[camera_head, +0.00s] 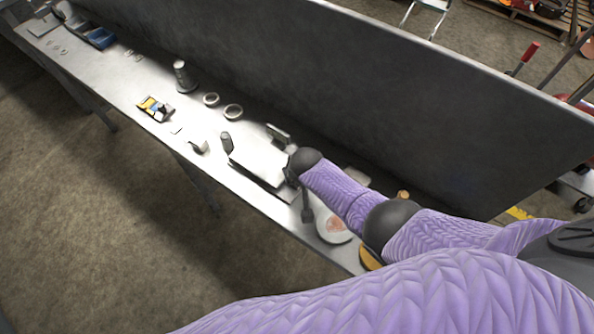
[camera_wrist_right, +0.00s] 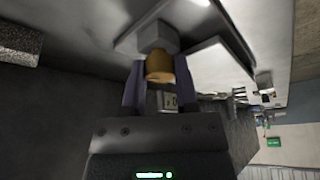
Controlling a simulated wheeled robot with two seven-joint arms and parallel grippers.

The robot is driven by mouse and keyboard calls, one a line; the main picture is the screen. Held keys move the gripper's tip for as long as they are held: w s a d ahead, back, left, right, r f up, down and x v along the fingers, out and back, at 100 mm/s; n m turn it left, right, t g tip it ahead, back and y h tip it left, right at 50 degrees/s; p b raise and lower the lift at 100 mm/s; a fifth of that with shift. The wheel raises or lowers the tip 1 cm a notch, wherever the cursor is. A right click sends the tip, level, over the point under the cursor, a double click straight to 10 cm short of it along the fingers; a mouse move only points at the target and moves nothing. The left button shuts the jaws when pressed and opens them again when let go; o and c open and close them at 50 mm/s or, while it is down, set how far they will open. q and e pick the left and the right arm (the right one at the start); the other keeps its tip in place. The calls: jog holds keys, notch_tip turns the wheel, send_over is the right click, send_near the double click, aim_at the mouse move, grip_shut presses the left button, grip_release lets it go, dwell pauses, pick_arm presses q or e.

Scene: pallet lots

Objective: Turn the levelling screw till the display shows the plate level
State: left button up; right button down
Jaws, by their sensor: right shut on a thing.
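In the wrist view, my right gripper (camera_wrist_right: 160,80) is shut on a brass-coloured round knob, which looks like the levelling screw (camera_wrist_right: 159,66), below a grey nut-like block (camera_wrist_right: 154,36). In the head view, my right arm reaches from the right to the near end of a pale metal plate (camera_head: 260,160) on the bench, and its dark end (camera_head: 292,172) hides the fingers and the screw. I cannot make out a display reading. My left gripper is not in view.
The narrow bench (camera_head: 130,75) has a tall grey panel (camera_head: 400,100) along its back. A round dish (camera_head: 334,228) sits close beside my arm.

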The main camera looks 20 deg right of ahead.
jog(key=shift+a+m+h, duration=0.1)
jog(key=shift+m+h, duration=0.4)
jog(key=shift+m, duration=0.7)
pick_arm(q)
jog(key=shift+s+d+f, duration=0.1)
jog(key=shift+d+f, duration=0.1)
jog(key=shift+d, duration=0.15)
pick_arm(e)
jog(key=shift+m+h, duration=0.4)
jog(key=shift+m, duration=0.7)
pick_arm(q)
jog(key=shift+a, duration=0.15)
pick_arm(e)
jog(key=shift+c, duration=1.8)
grip_release()
jog(key=shift+r, duration=0.15)
pick_arm(q)
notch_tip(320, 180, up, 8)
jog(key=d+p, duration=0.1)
jog(key=p, duration=0.6)
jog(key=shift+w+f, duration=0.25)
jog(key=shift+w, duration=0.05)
pick_arm(e)
jog(key=v, duration=0.9)
jog(key=shift+r, duration=0.35)
